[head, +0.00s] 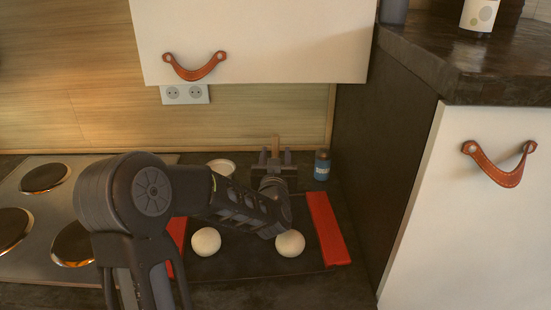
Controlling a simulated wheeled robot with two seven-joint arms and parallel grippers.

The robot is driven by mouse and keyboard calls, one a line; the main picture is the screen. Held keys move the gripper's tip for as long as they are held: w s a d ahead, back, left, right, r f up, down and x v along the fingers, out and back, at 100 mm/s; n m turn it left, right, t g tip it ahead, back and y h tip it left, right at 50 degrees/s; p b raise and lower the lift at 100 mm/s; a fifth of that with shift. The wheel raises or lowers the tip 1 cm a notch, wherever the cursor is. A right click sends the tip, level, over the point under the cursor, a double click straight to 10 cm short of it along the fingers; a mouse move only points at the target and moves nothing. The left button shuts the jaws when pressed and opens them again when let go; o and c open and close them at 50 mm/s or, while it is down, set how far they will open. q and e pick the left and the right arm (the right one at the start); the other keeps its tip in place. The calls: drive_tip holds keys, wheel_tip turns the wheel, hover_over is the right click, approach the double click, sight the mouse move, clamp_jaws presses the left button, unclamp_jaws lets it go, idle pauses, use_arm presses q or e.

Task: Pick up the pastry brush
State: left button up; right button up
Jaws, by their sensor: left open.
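A light wooden piece, which looks like the pastry brush's handle (275,144), stands out beyond my left gripper near the back of the counter. The rest of the brush is hidden behind the gripper. My left gripper (275,157) is open, with its two fingers on either side of the wooden piece in the picture. I cannot tell whether they touch it. My right gripper is out of view.
A cooktop (40,225) fills the left; a cabinet (245,35) hangs above.

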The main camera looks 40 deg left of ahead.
sight(275, 148)
use_arm(q)
drive_tip(key=p+x, duration=0.1)
drive_tip(key=x, duration=0.3)
drive_tip(key=shift+w+a+f, duration=0.1)
drive_tip(key=shift+w+a, duration=0.05)
drive_tip(key=shift+a, duration=0.1)
drive_tip(key=shift+c, duration=0.5)
clamp_jaws()
